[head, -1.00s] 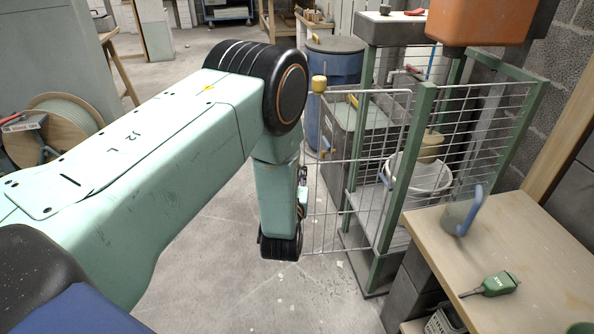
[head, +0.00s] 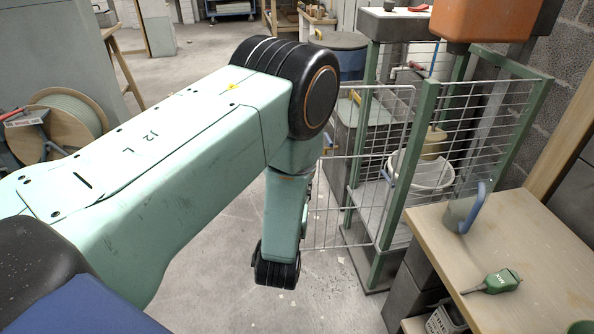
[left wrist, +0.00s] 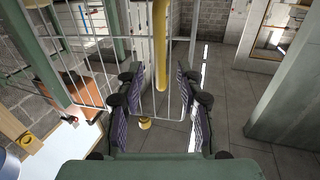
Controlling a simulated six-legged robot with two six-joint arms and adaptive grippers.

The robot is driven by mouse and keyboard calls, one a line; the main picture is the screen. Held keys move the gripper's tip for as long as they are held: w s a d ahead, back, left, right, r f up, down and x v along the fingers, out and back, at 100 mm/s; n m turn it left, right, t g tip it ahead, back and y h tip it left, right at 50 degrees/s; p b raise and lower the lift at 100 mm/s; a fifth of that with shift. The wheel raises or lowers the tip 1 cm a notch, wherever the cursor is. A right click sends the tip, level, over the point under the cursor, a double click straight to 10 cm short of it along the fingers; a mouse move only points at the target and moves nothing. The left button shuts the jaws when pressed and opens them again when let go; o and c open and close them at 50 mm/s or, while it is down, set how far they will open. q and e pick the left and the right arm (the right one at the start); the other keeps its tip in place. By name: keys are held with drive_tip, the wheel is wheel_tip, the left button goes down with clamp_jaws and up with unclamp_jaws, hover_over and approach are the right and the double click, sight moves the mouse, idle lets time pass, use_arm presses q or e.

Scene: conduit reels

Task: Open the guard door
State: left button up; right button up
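The guard door (head: 340,205) is a white wire-mesh panel beside the green front post (head: 402,170) of a cage. It reaches left, away from the post, and its left edge is partly hidden behind my arm. In the left wrist view the mesh (left wrist: 172,100) is in front of the gripper, with an upright yellow bar (left wrist: 160,45) before it. My left gripper (left wrist: 160,85) is open; the bar lies between its two fingers in the picture, and I see no contact. In the head view the forearm hides the fingers. My right gripper is not in view.
A white bucket (head: 433,174) stands inside the cage. A cable reel (head: 62,125) is at the left. Grey floor (head: 215,270) is clear below my arm.

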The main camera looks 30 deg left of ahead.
use_arm(q)
drive_tip(key=v, duration=0.6)
drive_tip(key=shift+w, duration=0.1)
drive_tip(key=s+f+m+g+h, duration=0.35)
drive_tip(key=s+f+g, duration=0.65)
drive_tip(key=f, duration=0.4)
drive_tip(key=s+d+f+g+h+p, duration=0.1)
drive_tip(key=s+g, duration=0.6)
drive_tip(key=s, duration=1.3)
drive_tip(key=shift+s+d+h+p, duration=0.3)
drive_tip(key=shift+d+h+p, duration=0.25)
drive_tip(key=shift+d+h, duration=0.35)
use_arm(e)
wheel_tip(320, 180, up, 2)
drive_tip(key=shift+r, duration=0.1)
use_arm(q)
drive_tip(key=shift+a+f, duration=0.15)
drive_tip(key=shift+f, duration=0.05)
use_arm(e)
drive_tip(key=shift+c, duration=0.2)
